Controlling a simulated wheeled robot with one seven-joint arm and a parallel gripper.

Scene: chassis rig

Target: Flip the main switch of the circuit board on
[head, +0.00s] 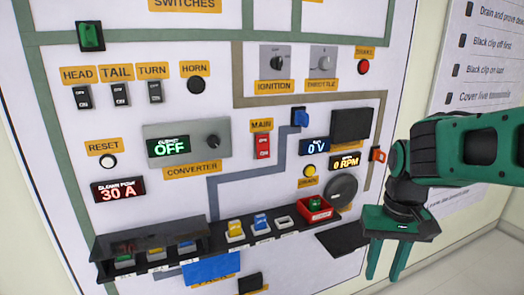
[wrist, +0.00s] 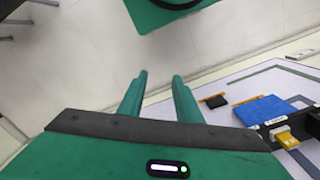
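The main switch (head: 262,146) is a red rocker under a yellow MAIN label (head: 261,125), near the middle of the white circuit board (head: 232,85). Whether it is set on or off is too small to tell. My gripper (head: 385,275) hangs at the lower right, pointing down, well to the right of the switch and below it. Its two green fingers are apart with nothing between them. They also show apart in the wrist view (wrist: 160,80), over pale floor. The switch is not in the wrist view.
Left of the switch is the converter panel (head: 187,142), reading OFF. Below runs a black rail (head: 160,262) with colored fuses and a red tray (head: 318,211). A blue block (head: 300,118) and displays reading 0 V and 0 RPM sit to the right. A black shelf (head: 343,238) juts near my gripper.

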